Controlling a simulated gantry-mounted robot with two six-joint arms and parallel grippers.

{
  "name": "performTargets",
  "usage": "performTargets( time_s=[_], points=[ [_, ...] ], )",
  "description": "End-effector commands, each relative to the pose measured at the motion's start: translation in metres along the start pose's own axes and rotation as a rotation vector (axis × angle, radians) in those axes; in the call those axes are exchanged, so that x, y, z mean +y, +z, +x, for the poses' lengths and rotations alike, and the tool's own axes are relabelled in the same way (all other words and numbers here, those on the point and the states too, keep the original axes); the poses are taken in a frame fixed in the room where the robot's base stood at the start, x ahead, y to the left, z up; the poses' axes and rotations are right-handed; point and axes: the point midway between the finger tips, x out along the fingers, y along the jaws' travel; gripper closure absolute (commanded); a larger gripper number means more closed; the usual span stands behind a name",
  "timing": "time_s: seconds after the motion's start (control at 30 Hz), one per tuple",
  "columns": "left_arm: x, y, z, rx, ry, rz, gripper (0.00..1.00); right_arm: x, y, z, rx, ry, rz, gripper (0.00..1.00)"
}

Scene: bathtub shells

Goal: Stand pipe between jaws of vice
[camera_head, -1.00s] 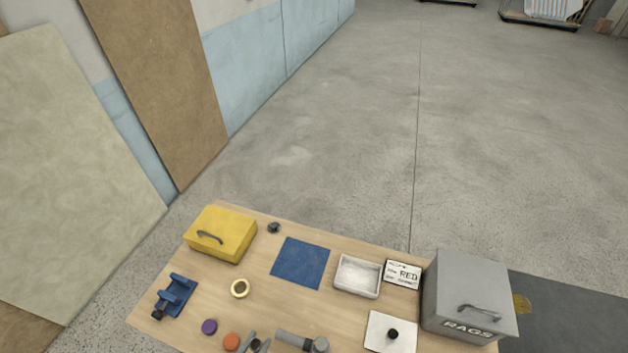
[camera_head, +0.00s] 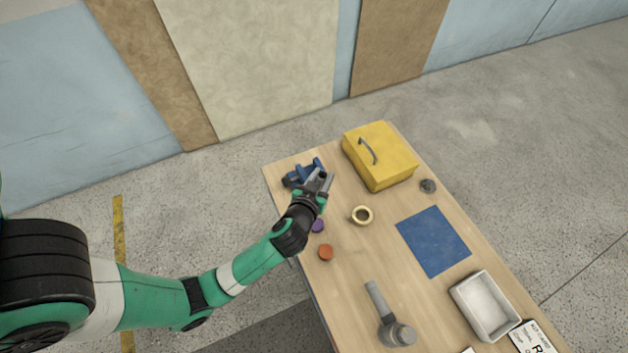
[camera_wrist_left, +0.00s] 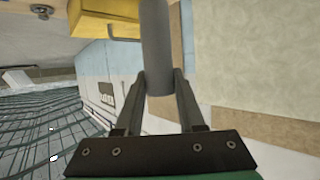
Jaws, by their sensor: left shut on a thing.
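The blue vice (camera_head: 298,174) stands near the table's far left corner in the head view. My left gripper (camera_head: 319,181) is at the vice's near right side and partly overlaps it in the picture. It is shut on a grey pipe (camera_wrist_left: 156,45), which stands out between the two fingers in the left wrist view. In the head view only the pipe's dark end (camera_head: 323,175) shows between the fingertips. I cannot tell whether the pipe is between the jaws or above them. My right gripper is not in view.
A yellow box (camera_head: 382,157) stands right of the vice. A brass-coloured ring (camera_head: 362,215), a purple disc (camera_head: 318,226) and an orange disc (camera_head: 326,253) lie near the arm.

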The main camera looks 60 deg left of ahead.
Motion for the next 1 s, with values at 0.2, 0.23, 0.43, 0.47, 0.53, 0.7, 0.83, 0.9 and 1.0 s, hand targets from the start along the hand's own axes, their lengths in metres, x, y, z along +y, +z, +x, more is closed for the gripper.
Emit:
performTargets(
  time_s=[0.2, 0.23, 0.43, 0.47, 0.53, 0.7, 0.83, 0.9, 1.0],
  points=[
    [-0.007, 0.005, 0.012, 0.0, -0.01, -0.006, 1.0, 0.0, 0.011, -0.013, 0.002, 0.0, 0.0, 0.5],
    [-0.01, 0.007, 0.017, 0.001, -0.011, -0.007, 1.0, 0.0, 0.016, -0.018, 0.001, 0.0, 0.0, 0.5],
    [-0.038, 0.017, 0.068, 0.003, -0.013, -0.008, 1.0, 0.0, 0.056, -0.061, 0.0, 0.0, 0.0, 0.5],
    [-0.043, 0.017, 0.076, 0.005, -0.012, -0.008, 1.0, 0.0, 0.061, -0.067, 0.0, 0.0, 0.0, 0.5],
    [-0.054, 0.018, 0.094, 0.003, -0.011, -0.006, 1.0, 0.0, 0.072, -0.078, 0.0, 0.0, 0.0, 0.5],
    [-0.067, 0.033, 0.124, -0.004, -0.008, 0.001, 1.0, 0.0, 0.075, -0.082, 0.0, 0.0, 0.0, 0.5],
    [-0.072, 0.04, 0.138, -0.003, -0.005, 0.0, 1.0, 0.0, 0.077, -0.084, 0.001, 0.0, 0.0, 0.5],
    [-0.073, 0.042, 0.14, -0.002, -0.005, 0.001, 1.0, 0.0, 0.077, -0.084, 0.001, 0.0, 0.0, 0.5],
    [-0.074, 0.042, 0.141, -0.002, -0.004, 0.001, 1.0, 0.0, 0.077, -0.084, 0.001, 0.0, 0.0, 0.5]
  ],
)
